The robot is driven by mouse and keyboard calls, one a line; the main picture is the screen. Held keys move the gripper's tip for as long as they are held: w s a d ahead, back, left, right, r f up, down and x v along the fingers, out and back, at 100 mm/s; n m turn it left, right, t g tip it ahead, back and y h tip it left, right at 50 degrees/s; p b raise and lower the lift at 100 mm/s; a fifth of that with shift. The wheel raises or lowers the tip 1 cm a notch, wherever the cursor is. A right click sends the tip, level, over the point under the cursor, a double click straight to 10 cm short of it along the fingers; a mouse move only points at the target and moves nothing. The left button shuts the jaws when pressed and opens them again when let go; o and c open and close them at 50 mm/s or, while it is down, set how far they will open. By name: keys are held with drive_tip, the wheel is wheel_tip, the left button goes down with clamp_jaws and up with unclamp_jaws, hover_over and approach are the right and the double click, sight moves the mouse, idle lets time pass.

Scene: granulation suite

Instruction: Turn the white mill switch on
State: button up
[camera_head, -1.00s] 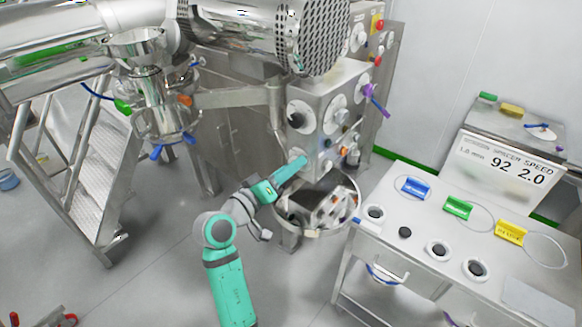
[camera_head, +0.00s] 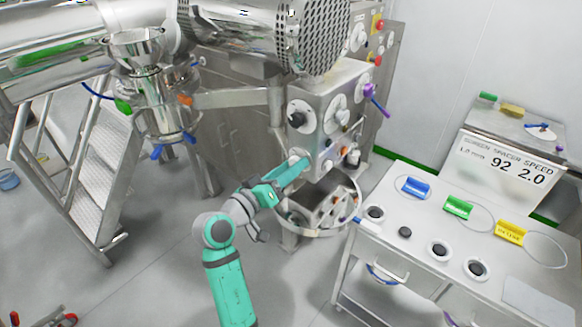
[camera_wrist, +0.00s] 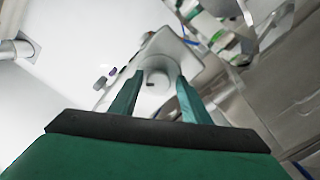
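The mill's steel control box (camera_head: 316,103) stands at the centre of the head view, with round white dials and small knobs on its front. My teal gripper (camera_head: 304,161) reaches up to the lower left of that front. It partly hides a pale round part there. In the wrist view my two fingers (camera_wrist: 159,82) are apart, and a round white switch (camera_wrist: 157,74) with a small dark mark shows between them. The fingers flank it; I cannot tell whether they touch it.
A steel bowl (camera_head: 356,214) with a metal block inside sits under the control box, close to my arm. A steel table (camera_head: 405,258) with coloured holders and black knobs stands to the right. Steps (camera_head: 80,195) stand at left.

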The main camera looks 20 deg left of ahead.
idle(0.3)
drive_tip(key=v, duration=1)
drive_tip(key=shift+s, duration=0.35)
drive_tip(key=shift+a+r, duration=0.1)
drive_tip(key=shift+a, duration=0.05)
